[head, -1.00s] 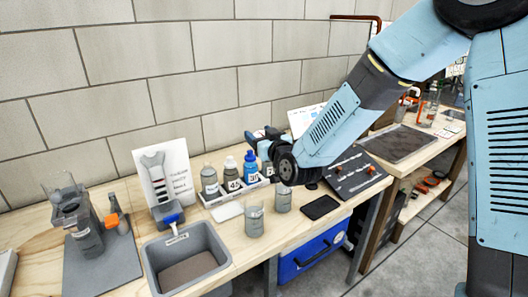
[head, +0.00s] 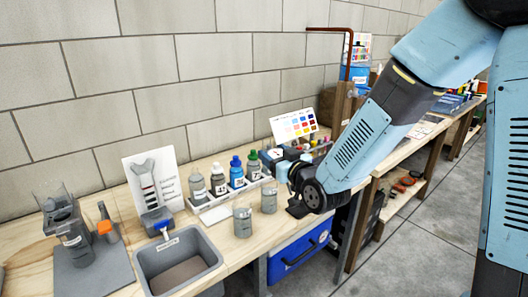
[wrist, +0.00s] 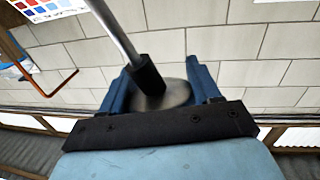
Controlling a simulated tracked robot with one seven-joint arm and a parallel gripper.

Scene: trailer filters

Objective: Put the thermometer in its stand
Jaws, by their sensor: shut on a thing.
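My gripper (head: 284,172) is over the right part of the bench, just right of the bottle row. In the wrist view, my gripper (wrist: 162,85) has its two blue fingers closed around a round grey disc-like head. From this head a black collar and a thin silver stem run up and to the left; I take this to be the thermometer (wrist: 118,32). It is tilted, and the wall is behind it. In the head view my wrist hides the thermometer. I cannot make out for sure which thing is its stand.
Bottles stand in a white rack (head: 227,205), with two grey jars (head: 243,222) in front. A grey basin (head: 178,262) is further left. A colour-chart card (head: 295,126) stands behind my gripper.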

